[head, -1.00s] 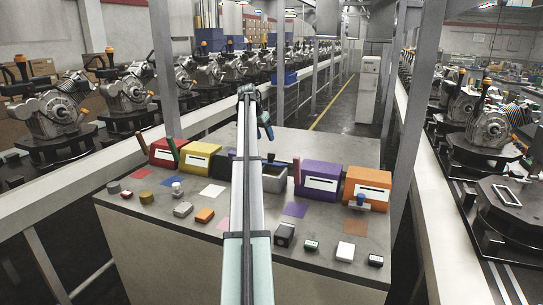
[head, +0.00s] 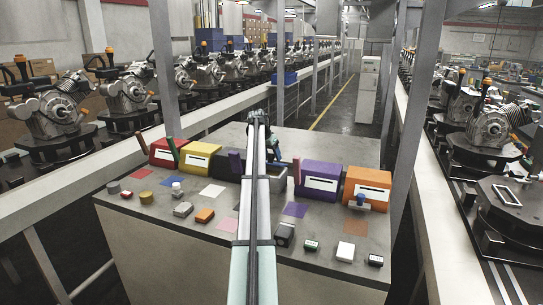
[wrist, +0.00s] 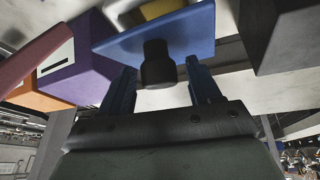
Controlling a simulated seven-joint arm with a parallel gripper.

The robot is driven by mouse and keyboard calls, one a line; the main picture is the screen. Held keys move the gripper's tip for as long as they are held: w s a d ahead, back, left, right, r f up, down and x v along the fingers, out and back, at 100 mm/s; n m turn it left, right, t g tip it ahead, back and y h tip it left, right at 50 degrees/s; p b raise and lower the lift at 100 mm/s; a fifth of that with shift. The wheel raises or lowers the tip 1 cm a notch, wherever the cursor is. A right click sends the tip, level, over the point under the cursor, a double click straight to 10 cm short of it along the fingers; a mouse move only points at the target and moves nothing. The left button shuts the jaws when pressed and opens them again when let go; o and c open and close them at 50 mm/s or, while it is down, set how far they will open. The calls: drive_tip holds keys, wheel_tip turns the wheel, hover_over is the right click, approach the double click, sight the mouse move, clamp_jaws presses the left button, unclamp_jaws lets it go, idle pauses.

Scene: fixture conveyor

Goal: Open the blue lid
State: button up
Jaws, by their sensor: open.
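The blue lid (wrist: 190,38) shows in the wrist view as a flat blue plate with a black knob (wrist: 157,66). My gripper (wrist: 160,78) is open, with one blue finger on each side of the knob. A gap shows between the knob and each finger, and the gripper holds nothing. In the head view my gripper (head: 275,145) hangs behind my arm near the grey open-topped box (head: 278,184). My arm covers part of that box, and I cannot make out the lid clearly there.
A purple box (head: 320,178) and an orange box (head: 365,184) stand to the right; yellow (head: 200,158) and red (head: 166,152) boxes stand to the left. Several small blocks lie along the table's front.

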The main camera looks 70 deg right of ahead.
clamp_jaws()
idle(0.6)
